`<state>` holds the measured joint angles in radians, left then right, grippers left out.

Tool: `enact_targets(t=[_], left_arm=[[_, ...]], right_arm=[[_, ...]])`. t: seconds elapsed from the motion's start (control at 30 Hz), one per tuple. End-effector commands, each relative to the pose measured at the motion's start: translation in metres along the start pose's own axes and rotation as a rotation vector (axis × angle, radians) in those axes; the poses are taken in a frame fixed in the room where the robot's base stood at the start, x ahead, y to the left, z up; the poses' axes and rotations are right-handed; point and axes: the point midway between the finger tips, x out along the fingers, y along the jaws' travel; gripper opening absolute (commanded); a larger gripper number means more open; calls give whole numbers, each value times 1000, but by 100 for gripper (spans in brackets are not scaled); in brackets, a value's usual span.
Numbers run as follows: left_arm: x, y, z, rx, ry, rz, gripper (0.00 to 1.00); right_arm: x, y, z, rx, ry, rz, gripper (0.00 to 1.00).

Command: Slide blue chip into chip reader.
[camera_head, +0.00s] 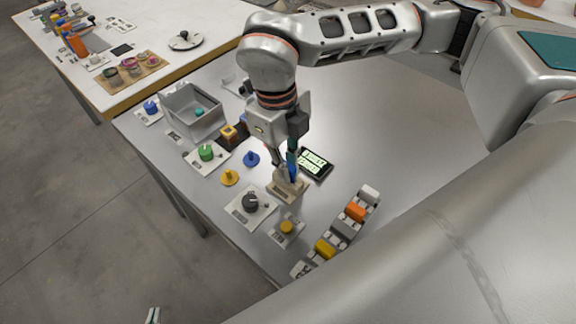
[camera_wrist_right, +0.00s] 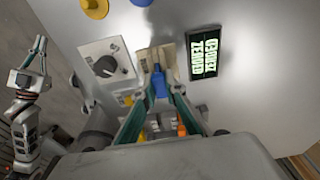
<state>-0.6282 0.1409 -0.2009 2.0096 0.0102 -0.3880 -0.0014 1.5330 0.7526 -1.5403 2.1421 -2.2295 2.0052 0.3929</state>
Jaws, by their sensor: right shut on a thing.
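The blue chip (camera_head: 292,172) is held upright between the fingertips of my right gripper (camera_head: 291,165). It also shows between the fingers in the right wrist view (camera_wrist_right: 160,84). A beige block (camera_head: 285,191), which looks like the chip reader, stands on the grey table directly below the chip. In the right wrist view the block (camera_wrist_right: 148,62) is just beyond the chip. The chip's lower end is at or just over the block's top; I cannot tell whether it is in a slot. My left gripper (camera_head: 152,315) is at the bottom edge, away from the table; its opening is unclear.
A black display (camera_head: 315,163) with green lettering lies beside the block. A blue knob (camera_head: 251,158), a yellow knob (camera_head: 229,177) and a dark dial on a white plate (camera_head: 240,211) are left of it. A colored row (camera_head: 345,229) lies in front. A grey bin (camera_head: 183,123) stands behind.

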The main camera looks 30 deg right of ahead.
Motion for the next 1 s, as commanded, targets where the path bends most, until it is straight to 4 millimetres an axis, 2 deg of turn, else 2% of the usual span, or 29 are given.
enact_targets(t=[0.5,1.0], left_arm=[[-7,-3,-16,3,14,-4,0],[-8,-3,-14,2,12,-3,0]], right_arm=[[-20,0,-2,0,-2,-1,0],[-20,0,-2,0,0,0,0]])
